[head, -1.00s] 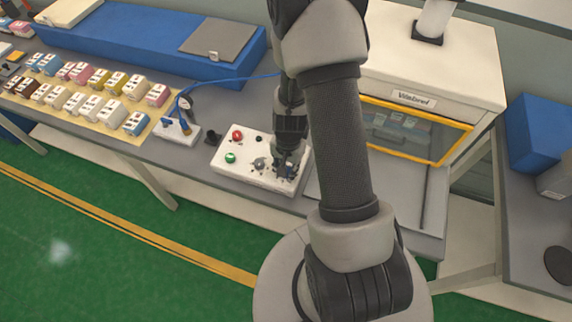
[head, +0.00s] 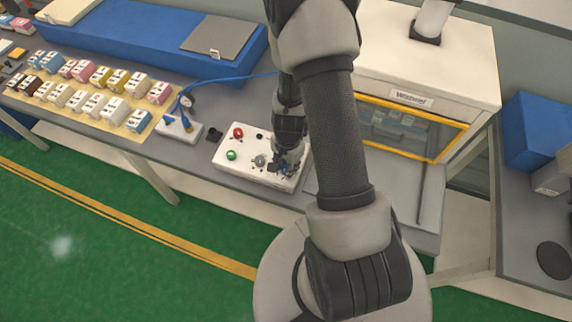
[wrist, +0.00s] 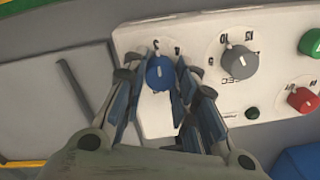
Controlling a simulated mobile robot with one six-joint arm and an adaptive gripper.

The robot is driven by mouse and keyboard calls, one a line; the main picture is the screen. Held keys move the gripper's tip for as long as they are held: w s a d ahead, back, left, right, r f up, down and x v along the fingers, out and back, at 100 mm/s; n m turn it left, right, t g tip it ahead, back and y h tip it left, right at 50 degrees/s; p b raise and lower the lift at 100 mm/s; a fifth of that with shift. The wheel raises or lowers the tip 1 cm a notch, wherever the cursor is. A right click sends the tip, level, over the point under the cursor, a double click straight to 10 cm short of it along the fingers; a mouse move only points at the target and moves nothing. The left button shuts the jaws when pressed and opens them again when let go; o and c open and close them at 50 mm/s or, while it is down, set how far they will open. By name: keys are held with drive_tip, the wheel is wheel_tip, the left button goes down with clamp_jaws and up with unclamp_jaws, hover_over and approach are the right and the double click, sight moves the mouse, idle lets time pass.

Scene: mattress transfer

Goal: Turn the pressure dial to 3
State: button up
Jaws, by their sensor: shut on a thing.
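The pressure dial (wrist: 158,75) is a round blue knob on the white control box (head: 225,165). In the wrist view it sits between the fingers of my gripper (wrist: 157,88), which is shut on it. The knob has a pale pointer line. The numerals around it are upside down and partly covered by the fingers, so I cannot read the set value surely. In the head view my gripper (head: 287,165) is at the right end of the box and hides the dial.
A white machine with a yellow-framed window (head: 410,130) stands at the right. Coloured blocks (head: 90,85) stand at the left.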

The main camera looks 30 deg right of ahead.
drive_tip(key=o, duration=1.1)
drive_tip(key=shift+w+r, duration=0.1)
drive_tip(key=shift+r, duration=0.5)
drive_tip(key=r, duration=1.1)
drive_tip(key=shift+s+d, duration=0.1)
drive_tip(key=shift+s, duration=0.25)
drive_tip(key=shift+f, duration=0.1)
